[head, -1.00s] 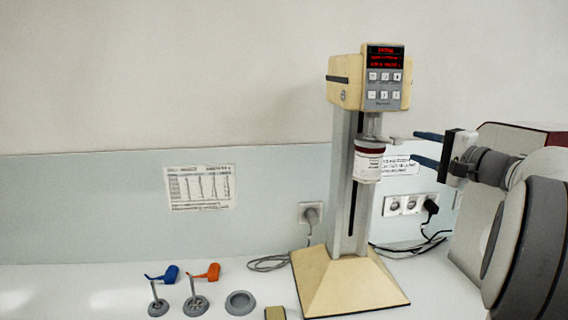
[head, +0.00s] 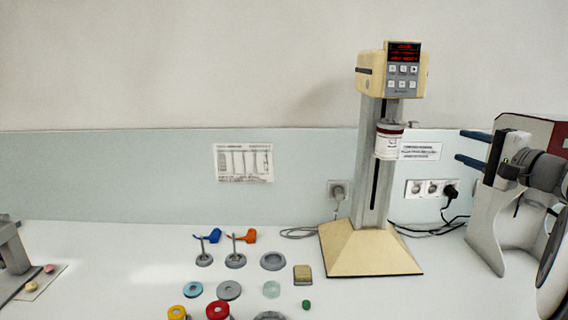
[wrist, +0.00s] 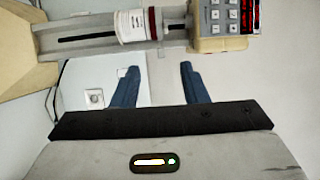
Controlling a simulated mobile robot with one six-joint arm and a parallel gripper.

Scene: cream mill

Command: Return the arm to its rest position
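My gripper (head: 474,148) is at the right in the head view, with its two blue fingers pointing left toward the mill. The fingers are apart with nothing between them, as the wrist view (wrist: 156,88) also shows. The cream mill (head: 391,75) stands left of my gripper, with a red lit display and grey keys on its head. A white jar with a dark red band (head: 388,143) hangs under the mill head against the column. It also shows in the wrist view (wrist: 131,26), beyond the fingertips and apart from them.
Blue (head: 208,237) and orange (head: 240,237) handled tools stand on the white bench (head: 130,270), with grey rings, a yellow block (head: 303,275) and several coloured lids in front. Wall sockets (head: 428,188) with a black plug are behind my arm. A grey stand (head: 12,255) is at far left.

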